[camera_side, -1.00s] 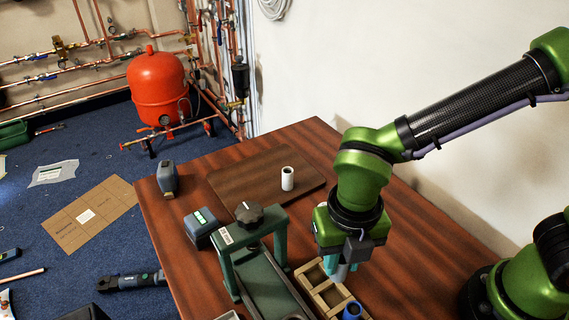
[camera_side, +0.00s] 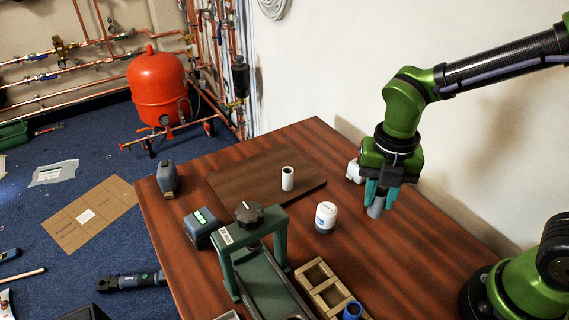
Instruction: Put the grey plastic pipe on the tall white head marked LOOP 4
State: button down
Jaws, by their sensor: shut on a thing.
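My gripper (camera_side: 379,197) is shut on the grey plastic pipe (camera_side: 376,211), whose lower end shows below the teal fingers. It is at the right of the table, apparently above the surface. A white head (camera_side: 326,217) with a dark mark on its side stands left of the pipe, apart from it. Another white piece (camera_side: 353,171) shows just behind and left of my gripper, partly hidden by it. The lettering on both is too small to read, so I cannot tell which one is LOOP 4.
A white tube (camera_side: 287,179) stands on a brown board (camera_side: 240,180). A green frame with a black knob (camera_side: 249,213) and a wooden rack (camera_side: 318,280) holding a blue piece (camera_side: 352,311) are at the front. The table right of the rack is clear. A white wall is behind.

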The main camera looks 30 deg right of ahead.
jog(key=w+a, duration=0.1)
jog(key=w, duration=0.2)
jog(key=w+a, duration=0.1)
jog(key=w, duration=0.1)
jog(key=w+a+f, duration=0.1)
jog(key=w, duration=0.2)
jog(key=shift+w+a, duration=0.3)
jog(key=shift+w+a+f, duration=0.1)
jog(key=shift+w+f, duration=0.1)
jog(key=shift+f, duration=1.5)
jog(key=shift+f, duration=0.1)
jog(key=c, duration=0.9)
grip_release()
